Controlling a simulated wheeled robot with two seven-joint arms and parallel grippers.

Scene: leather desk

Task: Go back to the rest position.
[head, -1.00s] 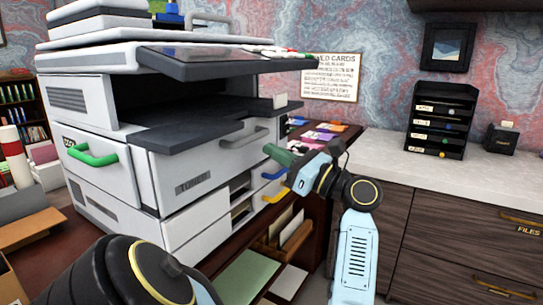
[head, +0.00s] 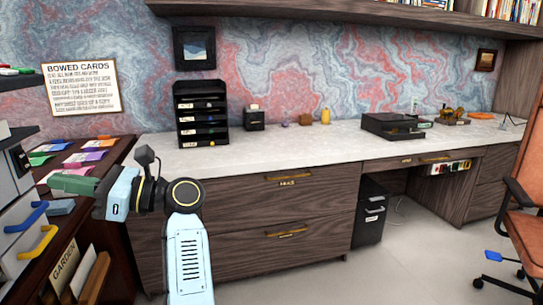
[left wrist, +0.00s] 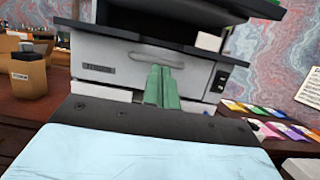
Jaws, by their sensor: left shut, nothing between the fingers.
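My left gripper (head: 72,185) shows at the left of the head view, its green fingers pointing left toward the copier side. The fingers are together with nothing between them. In the left wrist view the closed green fingers (left wrist: 162,88) stand in front of the grey-white copier (left wrist: 115,62); whether they touch it I cannot tell. My light blue arm (head: 190,255) rises from the bottom of the head view. My right gripper is not in view.
Colored cards (head: 80,157) lie on the dark wooden desk near my gripper. Copier drawers with a blue handle (head: 27,217) and a yellow handle (head: 38,243) are close at left. A long cabinet (head: 300,200) stands behind my arm. Open floor (head: 390,270) lies at right, before an orange chair (head: 525,210).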

